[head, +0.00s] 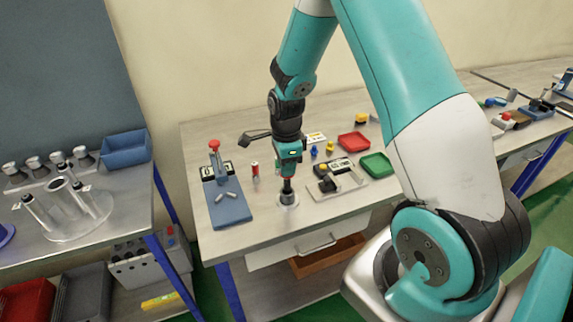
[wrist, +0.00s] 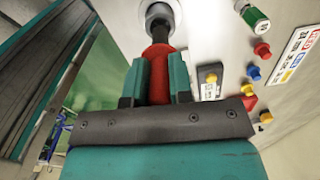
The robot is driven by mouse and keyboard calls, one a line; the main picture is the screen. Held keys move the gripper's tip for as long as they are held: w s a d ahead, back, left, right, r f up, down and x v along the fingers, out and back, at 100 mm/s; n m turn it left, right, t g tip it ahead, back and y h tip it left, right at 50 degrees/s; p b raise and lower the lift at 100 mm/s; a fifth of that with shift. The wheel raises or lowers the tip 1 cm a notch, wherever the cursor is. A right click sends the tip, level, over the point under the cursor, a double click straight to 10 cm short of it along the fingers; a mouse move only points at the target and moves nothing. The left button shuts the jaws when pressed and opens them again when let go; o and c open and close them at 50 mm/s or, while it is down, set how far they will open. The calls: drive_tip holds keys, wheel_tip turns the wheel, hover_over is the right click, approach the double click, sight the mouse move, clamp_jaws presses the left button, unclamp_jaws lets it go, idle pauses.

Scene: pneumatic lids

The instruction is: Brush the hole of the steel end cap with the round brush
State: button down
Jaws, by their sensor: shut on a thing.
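My gripper (head: 289,176) is shut on the round brush, whose red handle (wrist: 156,58) sits between the teal fingers in the wrist view. The brush points straight down in the head view, its dark lower part (head: 287,186) just below the fingers. The pale steel end cap (head: 288,199) stands on the bench directly under it. In the wrist view the end cap (wrist: 175,10) is partly cut off at the top edge. The brush's dark head lies over or in its hole; the depth cannot be told, as the brush hides the hole.
Left of the gripper is a blue board (head: 230,210) with a red-knobbed device and small pins. A small red-and-white cylinder (head: 255,171) stands close by. To the right are a grey fixture plate (head: 342,187), a green tray (head: 377,165) and a red tray (head: 352,141). The front bench edge is clear.

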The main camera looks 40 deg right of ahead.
drive_tip(key=shift+f+b, duration=0.95)
drive_tip(key=shift+f, duration=0.65)
drive_tip(key=shift+r+p, duration=3.1)
drive_tip(key=shift+r, duration=0.5)
idle(0.9)
drive_tip(key=shift+f, duration=0.15)
